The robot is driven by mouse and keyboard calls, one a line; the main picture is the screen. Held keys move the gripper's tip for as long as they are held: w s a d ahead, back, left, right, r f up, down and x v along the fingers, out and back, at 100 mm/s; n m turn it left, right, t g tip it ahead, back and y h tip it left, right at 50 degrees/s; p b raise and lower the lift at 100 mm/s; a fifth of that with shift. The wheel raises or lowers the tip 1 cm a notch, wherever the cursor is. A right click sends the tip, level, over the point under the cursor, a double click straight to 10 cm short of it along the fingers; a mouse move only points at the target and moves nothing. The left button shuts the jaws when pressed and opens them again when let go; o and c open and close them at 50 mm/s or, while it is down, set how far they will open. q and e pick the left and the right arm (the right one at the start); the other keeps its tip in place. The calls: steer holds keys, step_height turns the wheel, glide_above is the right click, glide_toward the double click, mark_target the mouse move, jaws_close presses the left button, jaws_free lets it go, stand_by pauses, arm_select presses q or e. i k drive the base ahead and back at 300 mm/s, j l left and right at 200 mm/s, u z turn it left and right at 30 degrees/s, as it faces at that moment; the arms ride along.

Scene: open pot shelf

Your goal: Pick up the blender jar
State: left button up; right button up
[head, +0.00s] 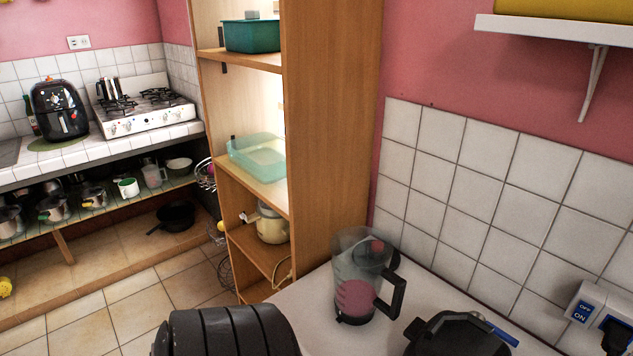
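The blender jar (352,288) stands upright on the white countertop (305,300), near the tiled wall and beside the wooden shelf unit. It is clear, with a pinkish lower part and a dark base ring. Its black handle (391,297) points right and toward me. A small dark and reddish thing shows behind the jar and partly through it; I cannot tell what it is. Neither of my gripper fingers can be made out in the head view, and nothing is seen touching the jar.
A black rounded object (458,335) with a blue part sits right of the jar at the near edge. A socket box (597,310) is on the right wall. The tall wooden shelf (335,130) rises left of the jar. A wall shelf (555,30) hangs upper right.

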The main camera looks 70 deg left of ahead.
mark_target(361, 256)
steer(key=k+j+u, duration=0.15)
steer(key=u, duration=1.45)
